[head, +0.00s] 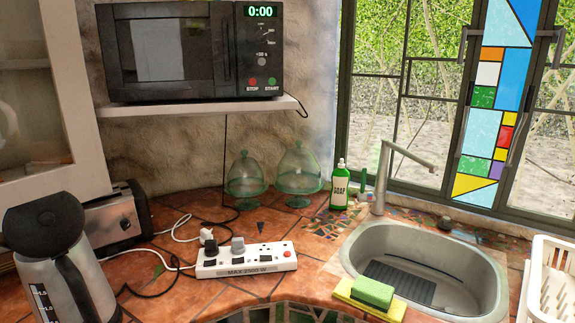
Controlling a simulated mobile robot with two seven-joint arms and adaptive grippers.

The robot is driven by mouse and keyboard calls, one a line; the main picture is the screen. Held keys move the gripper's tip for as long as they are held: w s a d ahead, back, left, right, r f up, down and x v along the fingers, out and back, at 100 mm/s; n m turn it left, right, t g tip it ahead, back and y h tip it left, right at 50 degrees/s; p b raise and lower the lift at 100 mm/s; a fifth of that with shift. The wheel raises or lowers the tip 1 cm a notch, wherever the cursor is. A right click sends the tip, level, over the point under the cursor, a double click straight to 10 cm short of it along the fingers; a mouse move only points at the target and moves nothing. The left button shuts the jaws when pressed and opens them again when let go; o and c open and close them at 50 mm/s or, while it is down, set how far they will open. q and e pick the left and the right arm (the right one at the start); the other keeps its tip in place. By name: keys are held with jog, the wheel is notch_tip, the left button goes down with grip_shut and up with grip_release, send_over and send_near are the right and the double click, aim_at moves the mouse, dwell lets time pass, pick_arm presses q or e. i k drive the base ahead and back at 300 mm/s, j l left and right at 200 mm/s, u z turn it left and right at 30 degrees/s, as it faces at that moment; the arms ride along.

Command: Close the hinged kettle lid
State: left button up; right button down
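The kettle stands at the far left of the counter in the head view. It has a silver body (40,277), a black handle (78,287) facing right and front, and white level marks low on its side. Its bottom is cut off by the frame's lower edge. The black lid (45,222) shows as a dark rounded disc at the top of the body. Neither of my grippers is in view.
A toaster (115,217) stands behind the kettle, and a cabinet door (50,90) hangs above. A power strip (246,260) with cables lies to the right. Farther right are a sink (425,265), a sponge (373,292), a soap bottle (340,188) and a white rack (550,275).

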aim_at(46, 228)
jog(key=u, duration=1.3)
